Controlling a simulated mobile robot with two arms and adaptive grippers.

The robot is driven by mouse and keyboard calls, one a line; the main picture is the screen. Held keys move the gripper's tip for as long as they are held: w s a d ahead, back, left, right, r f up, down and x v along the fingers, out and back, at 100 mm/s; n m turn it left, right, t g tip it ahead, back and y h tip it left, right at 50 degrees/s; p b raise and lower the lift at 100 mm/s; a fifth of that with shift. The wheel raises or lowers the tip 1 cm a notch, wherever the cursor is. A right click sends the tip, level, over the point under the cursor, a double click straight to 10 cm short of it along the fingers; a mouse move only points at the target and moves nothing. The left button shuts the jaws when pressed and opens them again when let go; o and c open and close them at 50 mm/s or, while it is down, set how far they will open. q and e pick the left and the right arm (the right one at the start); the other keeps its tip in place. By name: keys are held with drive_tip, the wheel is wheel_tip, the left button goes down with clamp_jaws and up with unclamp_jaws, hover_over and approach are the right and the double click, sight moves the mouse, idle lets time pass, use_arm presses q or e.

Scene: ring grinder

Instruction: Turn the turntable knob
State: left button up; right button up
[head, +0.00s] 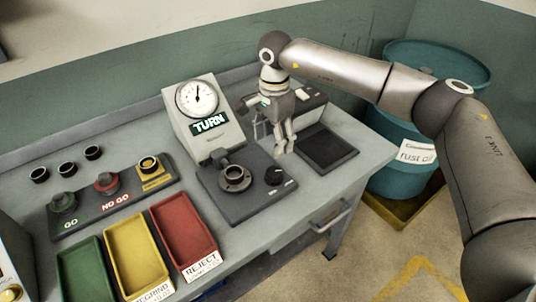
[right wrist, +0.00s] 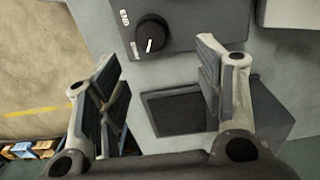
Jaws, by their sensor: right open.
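The turntable knob (head: 274,175) is a round black knob on the front right corner of the dark gauge base (head: 222,206). A dark ring sits on the round turntable (head: 235,178) to its left. In the right wrist view the knob (right wrist: 151,32) has a white pointer line and stands beyond my fingertips, near the middle between them. My right gripper (head: 284,148) points down above the bench, just behind and right of the knob, apart from it. In the right wrist view my right gripper (right wrist: 158,62) is open and empty. My left gripper is not in view.
A dark square pad (head: 328,148) lies right of the knob. Green, yellow and red trays (head: 184,232) stand at the front left. A blue drum (head: 392,165) stands beyond the bench.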

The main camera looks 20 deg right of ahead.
sight(274, 171)
drive_tip(key=shift+s+f+p, duration=0.6)
drive_tip(key=shift+s+f, duration=0.35)
drive_tip(key=shift+f, duration=0.15)
wheel_tip(274, 171, down, 3)
drive_tip(key=shift+f+p, duration=0.15)
drive_tip(key=shift+p, duration=0.3)
drive_tip(key=f, duration=0.3)
drive_tip(key=shift+w+p, duration=0.3)
drive_tip(key=shift+s+f, duration=0.1)
drive_tip(key=shift+f, duration=0.55)
drive_tip(key=shift+c, duration=1.5)
drive_tip(key=c, duration=0.5)
drive_tip(key=shift+c, duration=1.1)
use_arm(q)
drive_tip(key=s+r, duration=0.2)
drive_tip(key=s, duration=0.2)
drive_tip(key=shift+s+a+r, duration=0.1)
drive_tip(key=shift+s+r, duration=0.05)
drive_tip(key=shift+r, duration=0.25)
